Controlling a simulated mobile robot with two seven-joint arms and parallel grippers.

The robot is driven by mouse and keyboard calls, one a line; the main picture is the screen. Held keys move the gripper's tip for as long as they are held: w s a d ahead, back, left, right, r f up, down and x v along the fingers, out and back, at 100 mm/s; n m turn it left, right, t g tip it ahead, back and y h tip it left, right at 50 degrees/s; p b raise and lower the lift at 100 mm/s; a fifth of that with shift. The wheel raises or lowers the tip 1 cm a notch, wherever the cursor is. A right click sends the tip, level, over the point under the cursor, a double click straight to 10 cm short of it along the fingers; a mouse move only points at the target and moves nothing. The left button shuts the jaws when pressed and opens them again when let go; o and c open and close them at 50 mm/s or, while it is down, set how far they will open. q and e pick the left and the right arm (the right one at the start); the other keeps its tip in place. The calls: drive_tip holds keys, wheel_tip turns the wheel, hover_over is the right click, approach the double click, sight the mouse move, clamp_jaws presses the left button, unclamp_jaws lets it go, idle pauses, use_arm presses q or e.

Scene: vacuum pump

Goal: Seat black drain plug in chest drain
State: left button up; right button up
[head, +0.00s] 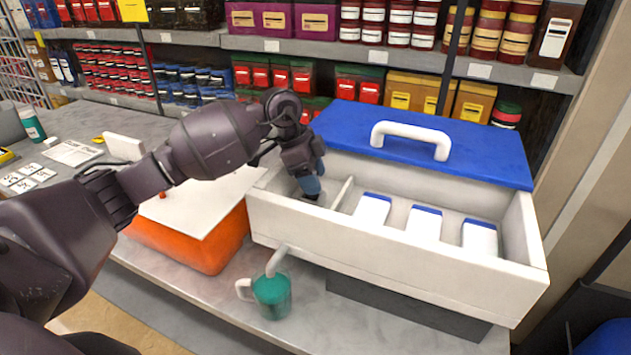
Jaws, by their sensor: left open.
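The white chest (375,258) stands on the counter with its blue lid (470,152) open at the back. A divider (341,192) splits off a small left compartment from a larger right one. My left gripper (311,188) reaches down into the left compartment, and its fingers have blue parts. It is open; the gap between the fingers is hard to see from here. A small greyish patch shows just below the fingers, too small to identify. I cannot make out the black drain plug or the drain; the gripper and front wall hide much of that compartment. My right gripper is out of view.
Several white packs with blue tops (424,224) lie in the right compartment. A teal vessel with a white handle and spout (272,295) stands in front of the chest. An orange box with a white lid (200,240) is at left, under my left arm. Stocked shelves line the back.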

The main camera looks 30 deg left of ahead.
use_arm(q)
drive_tip(key=v, duration=1)
drive_tip(key=shift+a+r+b, duration=0.15)
drive_tip(key=shift+r+b, duration=0.15)
drive_tip(key=shift+b, duration=0.15)
